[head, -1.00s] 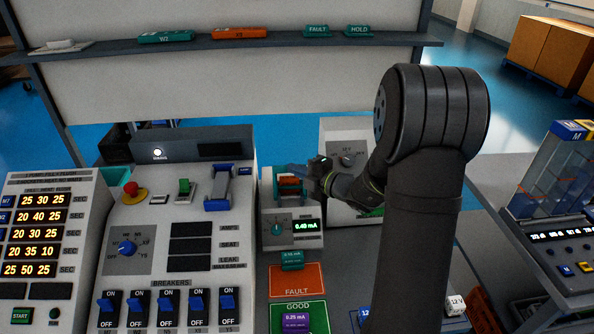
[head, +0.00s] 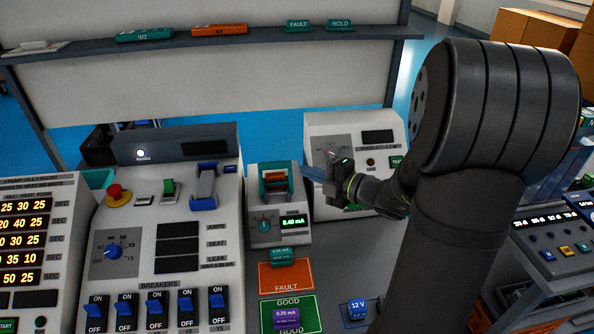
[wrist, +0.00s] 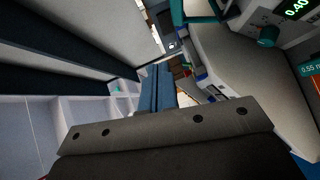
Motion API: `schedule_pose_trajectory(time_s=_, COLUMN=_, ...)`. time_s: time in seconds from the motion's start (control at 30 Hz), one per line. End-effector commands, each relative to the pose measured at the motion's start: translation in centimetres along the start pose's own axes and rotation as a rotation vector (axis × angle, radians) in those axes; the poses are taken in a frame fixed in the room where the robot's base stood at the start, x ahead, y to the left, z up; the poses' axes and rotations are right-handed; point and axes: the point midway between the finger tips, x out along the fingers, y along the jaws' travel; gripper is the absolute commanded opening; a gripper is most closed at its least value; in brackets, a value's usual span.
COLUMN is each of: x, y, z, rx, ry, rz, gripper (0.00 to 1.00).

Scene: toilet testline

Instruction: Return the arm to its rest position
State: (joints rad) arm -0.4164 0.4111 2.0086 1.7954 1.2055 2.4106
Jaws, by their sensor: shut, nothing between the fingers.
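My gripper (head: 316,173) is in the middle of the head view, at the end of my dark arm. Its blue fingers are shut with nothing between them. It hangs in the air to the right of the small meter (head: 277,212) that reads 0.40 mA, and in front of the grey test box (head: 320,135). In the wrist view the blue fingers (wrist: 157,88) lie together, pointing away from the camera. My large upper arm covers the right part of the head view and hides part of the bench.
A breaker panel (head: 130,235) with switches and a red button stands at left. Orange FAULT (head: 286,276) and green GOOD (head: 291,302) mats lie on the bench, with a 12 V block (head: 356,309) nearby. A shelf (head: 265,40) spans the back. A console (head: 552,255) stands at right.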

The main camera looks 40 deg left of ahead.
Motion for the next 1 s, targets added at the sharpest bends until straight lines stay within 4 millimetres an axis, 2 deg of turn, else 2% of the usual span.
schedule_pose_trajectory(time_s=0.2, x=-1.1, y=0.2, z=0.0, rx=0.001, ry=-0.001, rz=-0.001, gripper=0.00)
schedule_pose_trajectory(time_s=0.57, x=-0.9, y=0.1, z=0.0, rx=0.001, ry=0.001, rz=-0.001, gripper=0.00)
schedule_pose_trajectory(time_s=0.77, x=1.0, y=-0.2, z=-0.1, rx=0.001, ry=0.003, rz=-0.001, gripper=0.00)
schedule_pose_trajectory(time_s=1.0, x=5.2, y=-1.0, z=-0.2, rx=0.002, ry=0.005, rz=-0.002, gripper=0.00)
